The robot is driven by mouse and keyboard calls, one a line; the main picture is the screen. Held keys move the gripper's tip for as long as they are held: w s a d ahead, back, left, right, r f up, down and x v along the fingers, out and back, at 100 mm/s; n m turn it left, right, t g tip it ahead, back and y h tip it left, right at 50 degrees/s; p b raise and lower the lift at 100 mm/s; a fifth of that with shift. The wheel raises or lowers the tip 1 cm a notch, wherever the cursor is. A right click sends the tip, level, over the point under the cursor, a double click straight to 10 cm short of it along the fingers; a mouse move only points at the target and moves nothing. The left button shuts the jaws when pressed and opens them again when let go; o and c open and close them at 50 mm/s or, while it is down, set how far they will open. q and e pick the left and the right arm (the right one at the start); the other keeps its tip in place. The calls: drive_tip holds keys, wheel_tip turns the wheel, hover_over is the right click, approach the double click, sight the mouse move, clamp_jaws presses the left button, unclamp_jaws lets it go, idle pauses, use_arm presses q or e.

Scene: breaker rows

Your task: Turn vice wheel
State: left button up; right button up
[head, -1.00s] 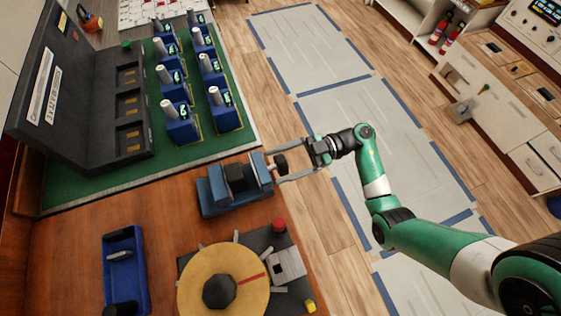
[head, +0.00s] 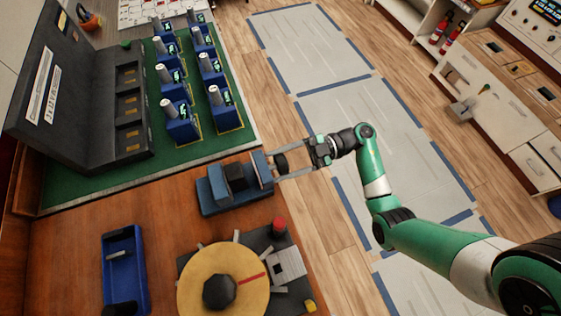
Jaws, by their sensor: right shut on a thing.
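The blue vice (head: 236,186) stands on the wooden bench near its right edge, with a dark block between its jaws. Its dark wheel (head: 281,163) sticks out on the right side, past the bench edge. My right gripper (head: 283,164) comes in from the right, its two fingers on either side of the wheel and shut on it. My left gripper is not in view.
A green mat (head: 95,183) with two rows of blue breakers (head: 181,121) and a dark panel lies behind the vice. A yellow disc (head: 205,284) with a red mark and a blue tray (head: 109,262) are in front. Bare bench lies between them.

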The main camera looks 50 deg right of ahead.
drive_tip(key=shift+n+b, duration=0.3)
drive_tip(key=shift+n, duration=1.2)
drive_tip(key=o, duration=1.4)
